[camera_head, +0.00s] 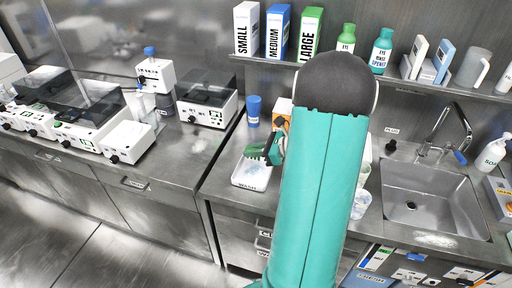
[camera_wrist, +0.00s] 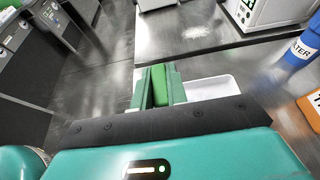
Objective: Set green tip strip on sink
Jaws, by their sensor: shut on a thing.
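My gripper (camera_wrist: 160,92) is shut on the green tip strip (camera_wrist: 159,82), which shows as a green block between the two fingers in the wrist view. In the head view my gripper (camera_head: 262,152) is above the white tray marked WASH (camera_head: 247,184), left of my teal arm. The strip is hard to tell from the green fingers there. The sink (camera_head: 432,204) is a steel basin at the right of the counter in the head view, well to the right of my gripper. Its basin looks empty.
A curved faucet (camera_head: 445,125) stands behind the sink. A soap bottle (camera_head: 492,152) is at its right. Clear cups (camera_head: 361,203) stand left of the sink, partly behind my arm. A shelf (camera_head: 420,84) with boxes and bottles runs above.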

